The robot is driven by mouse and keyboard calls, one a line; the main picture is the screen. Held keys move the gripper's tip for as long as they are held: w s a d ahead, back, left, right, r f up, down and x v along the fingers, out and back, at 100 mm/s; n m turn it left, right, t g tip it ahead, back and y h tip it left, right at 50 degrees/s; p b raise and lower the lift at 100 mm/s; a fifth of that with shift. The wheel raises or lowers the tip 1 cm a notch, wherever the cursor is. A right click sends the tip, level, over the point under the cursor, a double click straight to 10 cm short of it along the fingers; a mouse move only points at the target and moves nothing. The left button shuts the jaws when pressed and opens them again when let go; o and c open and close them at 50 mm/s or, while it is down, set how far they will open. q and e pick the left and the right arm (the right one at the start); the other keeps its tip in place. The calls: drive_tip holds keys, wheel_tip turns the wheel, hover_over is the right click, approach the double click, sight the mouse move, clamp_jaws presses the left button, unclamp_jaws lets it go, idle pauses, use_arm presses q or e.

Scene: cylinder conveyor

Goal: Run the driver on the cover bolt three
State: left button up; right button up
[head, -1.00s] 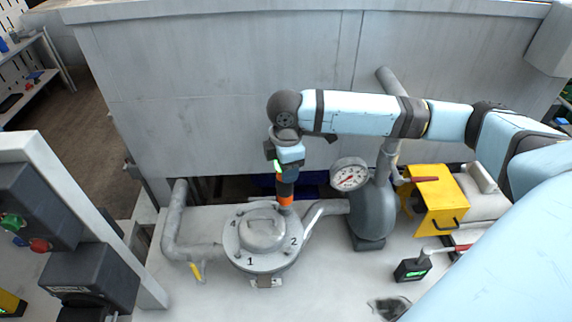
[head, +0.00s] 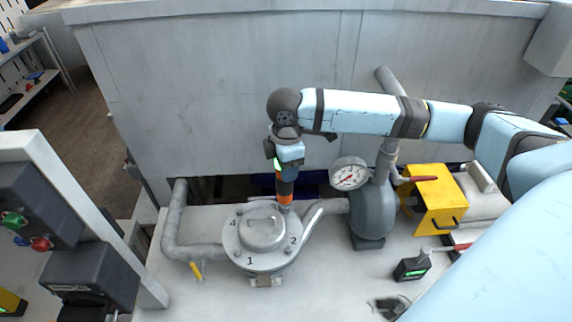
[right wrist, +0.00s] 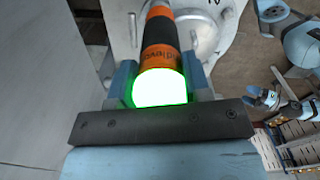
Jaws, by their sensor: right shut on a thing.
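The round grey cover (head: 244,246) sits on the bench with a raised dome and numbers 4, 1 and 2 showing near its bolts. My right gripper (head: 287,172) is shut on the orange and black driver (head: 286,198), which stands nearly upright over the cover's back right edge. The driver and gripper hide that spot, so bolt three and its contact with the tip cannot be seen. In the right wrist view the driver (right wrist: 160,45) lies between the fingers, its end glowing green. A small blue and dark part at that view's right may be my left gripper (right wrist: 268,99); its jaws are unclear.
A grey pipe (head: 174,225) with a yellow valve handle stands left of the cover. A pressure gauge (head: 349,174) and grey pump body (head: 372,212) are at its right. A yellow guard (head: 433,200) and small black box (head: 411,269) stand further right. A tall grey wall rises behind.

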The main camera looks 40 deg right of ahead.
drive_tip(key=shift+s+f, duration=0.1)
drive_tip(key=shift+f, duration=0.05)
drive_tip(key=shift+w+r, duration=0.2)
drive_tip(key=shift+r, duration=1.7)
